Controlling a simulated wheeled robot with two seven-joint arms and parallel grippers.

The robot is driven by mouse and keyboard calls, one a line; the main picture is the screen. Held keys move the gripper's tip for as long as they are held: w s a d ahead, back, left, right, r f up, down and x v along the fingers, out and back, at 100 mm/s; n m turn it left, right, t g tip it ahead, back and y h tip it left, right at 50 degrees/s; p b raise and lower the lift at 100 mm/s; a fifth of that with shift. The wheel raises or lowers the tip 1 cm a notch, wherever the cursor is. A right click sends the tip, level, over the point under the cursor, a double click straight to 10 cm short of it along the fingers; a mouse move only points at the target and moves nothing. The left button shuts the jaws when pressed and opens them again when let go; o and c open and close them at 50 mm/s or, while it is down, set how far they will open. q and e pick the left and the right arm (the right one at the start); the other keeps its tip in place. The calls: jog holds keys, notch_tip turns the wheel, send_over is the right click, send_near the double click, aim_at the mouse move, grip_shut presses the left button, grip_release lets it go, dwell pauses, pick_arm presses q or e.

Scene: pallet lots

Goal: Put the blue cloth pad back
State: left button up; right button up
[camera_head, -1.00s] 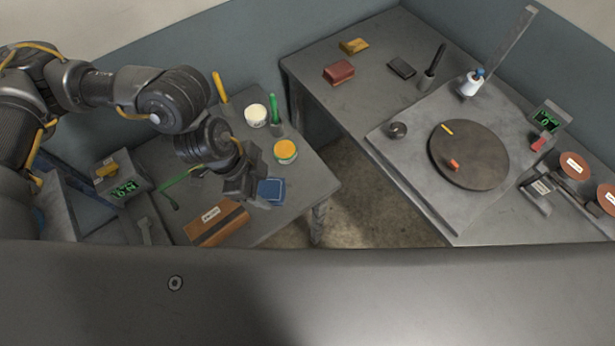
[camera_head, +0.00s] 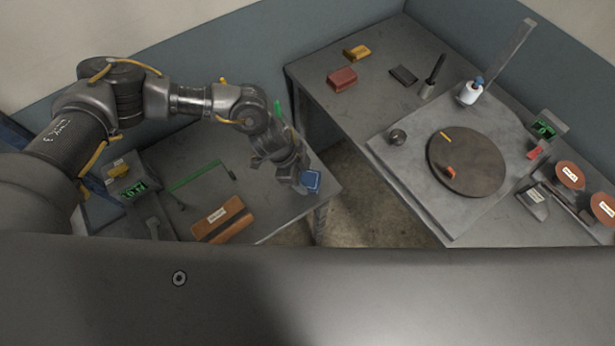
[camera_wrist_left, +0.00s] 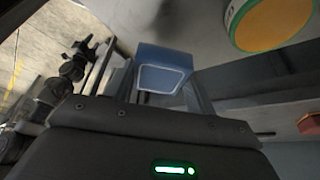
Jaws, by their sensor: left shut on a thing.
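The blue cloth pad (camera_head: 311,181) is a small blue block with a pale outline, near the right edge of the left table. My left gripper (camera_head: 301,182) is shut on it. In the left wrist view the pad (camera_wrist_left: 163,68) sits between the two fingers of the left gripper (camera_wrist_left: 160,85). Whether the pad touches the table or hangs just above it, I cannot tell. My right gripper is not in view.
On the left table (camera_head: 270,215) lie an orange-brown labelled case (camera_head: 222,219) and a green-handled tool (camera_head: 195,177). A yellow-topped round tin (camera_wrist_left: 275,22) is close by. The right table holds a dark disc (camera_head: 467,162) on a plate (camera_head: 410,170).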

aim_at(307, 180)
pick_arm(q)
jog(key=shift+w+d+f, duration=0.35)
jog(key=shift+w+f, duration=0.05)
jog(key=shift+f, duration=0.2)
notch_tip(307, 180, down, 3)
jog(key=shift+r+p, duration=0.1)
jog(key=shift+p, duration=0.2)
jog(key=shift+f, duration=0.2)
jog(key=o, duration=1)
jog(key=shift+f, duration=0.1)
jog(key=shift+c, duration=0.2)
